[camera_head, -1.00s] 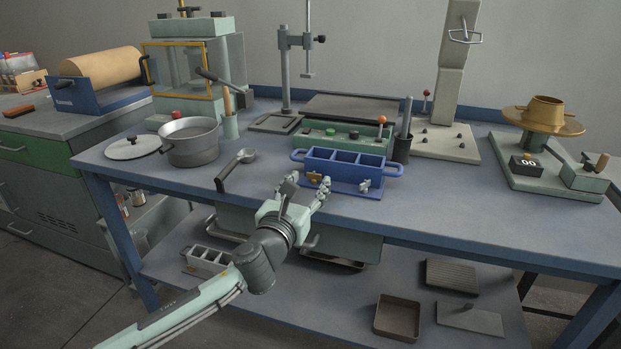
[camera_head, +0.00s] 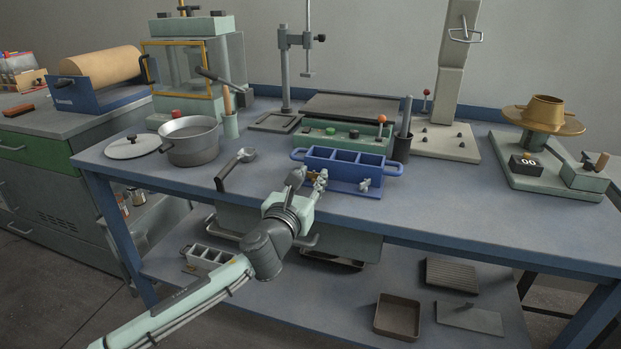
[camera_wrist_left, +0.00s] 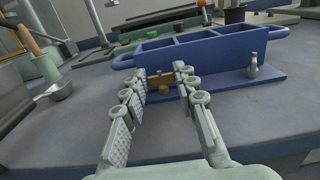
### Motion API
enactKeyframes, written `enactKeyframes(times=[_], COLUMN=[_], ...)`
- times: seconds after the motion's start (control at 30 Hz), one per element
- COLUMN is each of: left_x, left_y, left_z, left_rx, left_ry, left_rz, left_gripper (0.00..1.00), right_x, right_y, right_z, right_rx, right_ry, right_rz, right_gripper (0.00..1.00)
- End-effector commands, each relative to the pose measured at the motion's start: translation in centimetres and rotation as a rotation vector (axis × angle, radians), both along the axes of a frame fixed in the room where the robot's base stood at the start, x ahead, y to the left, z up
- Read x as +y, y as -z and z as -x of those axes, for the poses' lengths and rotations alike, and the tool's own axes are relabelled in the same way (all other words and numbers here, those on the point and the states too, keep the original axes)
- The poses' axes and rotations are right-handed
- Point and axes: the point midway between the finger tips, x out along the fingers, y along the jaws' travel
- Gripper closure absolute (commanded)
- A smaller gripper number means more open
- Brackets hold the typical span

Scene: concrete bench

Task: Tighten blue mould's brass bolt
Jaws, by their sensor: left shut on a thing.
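The blue mould (camera_head: 345,157), a three-compartment block with a loop handle at each end, stands on a blue base plate near the bench's front edge. It also shows in the wrist view (camera_wrist_left: 200,48). The brass bolt (camera_wrist_left: 161,83) is low on its front, towards the left end. A silver bolt (camera_head: 364,185) is on the right of the front. My left gripper (camera_head: 311,178) is at the mould's front left, its fingers on either side of the brass bolt and shut on it. The fingers hide the bolt in the head view. My right gripper is not in view.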

Motion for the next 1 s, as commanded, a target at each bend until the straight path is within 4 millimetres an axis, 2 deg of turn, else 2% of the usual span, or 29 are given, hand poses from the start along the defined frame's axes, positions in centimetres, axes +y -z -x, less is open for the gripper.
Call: enactKeyframes(times=[0.17, 0.4, 0.57, 0.7, 1.0], left_x=[0.2, 0.6, 0.8, 1.0, 1.1], left_y=[0.0, -0.1, 0.0, 0.1, 0.1], left_z=[0.0, -0.3, -0.4, -0.6, -0.7], left_rx=[0.002, -0.001, -0.001, 0.0, 0.001], left_ry=[0.029, 0.155, 0.268, 0.36, 0.493], left_rz=[-0.002, -0.005, -0.005, -0.003, 0.0], left_gripper=[1.0, 1.0, 1.0, 1.0, 1.0], right_x=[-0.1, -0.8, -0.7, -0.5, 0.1], right_y=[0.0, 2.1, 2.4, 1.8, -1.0], right_z=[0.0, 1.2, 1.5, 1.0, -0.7], right_rx=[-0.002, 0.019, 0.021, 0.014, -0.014], right_ry=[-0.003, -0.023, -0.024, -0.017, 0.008], right_rz=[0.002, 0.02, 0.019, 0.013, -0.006], right_gripper=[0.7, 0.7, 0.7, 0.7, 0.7])
